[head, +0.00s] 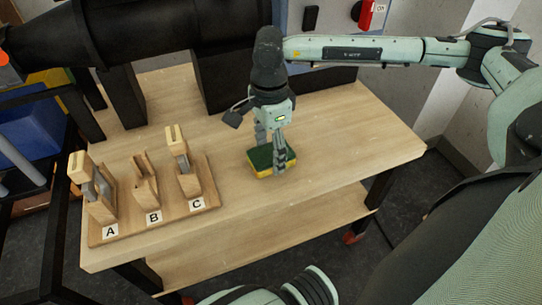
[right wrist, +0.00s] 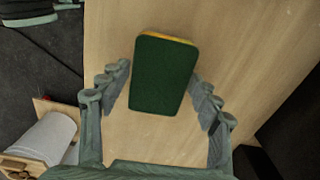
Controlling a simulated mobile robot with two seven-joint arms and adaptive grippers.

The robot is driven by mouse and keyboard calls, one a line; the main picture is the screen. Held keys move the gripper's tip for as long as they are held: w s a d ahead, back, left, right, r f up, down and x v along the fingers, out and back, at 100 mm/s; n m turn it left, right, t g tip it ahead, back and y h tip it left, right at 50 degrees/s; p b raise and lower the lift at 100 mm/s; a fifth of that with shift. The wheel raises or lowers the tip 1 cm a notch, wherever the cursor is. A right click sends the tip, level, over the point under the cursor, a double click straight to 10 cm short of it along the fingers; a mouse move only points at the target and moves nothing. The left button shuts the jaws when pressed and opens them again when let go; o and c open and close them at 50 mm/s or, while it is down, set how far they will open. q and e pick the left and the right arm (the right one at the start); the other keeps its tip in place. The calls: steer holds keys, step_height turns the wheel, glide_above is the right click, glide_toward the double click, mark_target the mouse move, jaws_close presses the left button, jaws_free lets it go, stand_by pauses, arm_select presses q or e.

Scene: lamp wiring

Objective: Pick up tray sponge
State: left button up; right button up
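The sponge (head: 262,161) is a green-topped yellow block lying flat on the wooden table (head: 330,142). My right gripper (head: 272,155) points down over it in the head view, with fingers to either side. In the right wrist view the sponge (right wrist: 164,74) lies between the spread fingertips of my right gripper (right wrist: 160,88), with gaps on both sides. The right gripper is open and holds nothing. My left gripper is not in view.
A wooden rack (head: 215,198) with holders marked A, B and C stands left of the sponge; A and C hold wooden-handled tools. A large black machine (head: 130,35) stands at the back. The table right of the sponge is clear.

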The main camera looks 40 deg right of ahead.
mark_target(269, 153)
steer(key=shift+c, duration=1.4)
steer(key=shift+r, duration=0.1)
steer(key=shift+r, duration=0.55)
step_height(269, 153, up, 3)
steer(key=shift+w+f, duration=0.1)
steer(key=s+a+r, duration=0.7)
steer(key=a, duration=0.2)
steer(key=shift+a, duration=0.25)
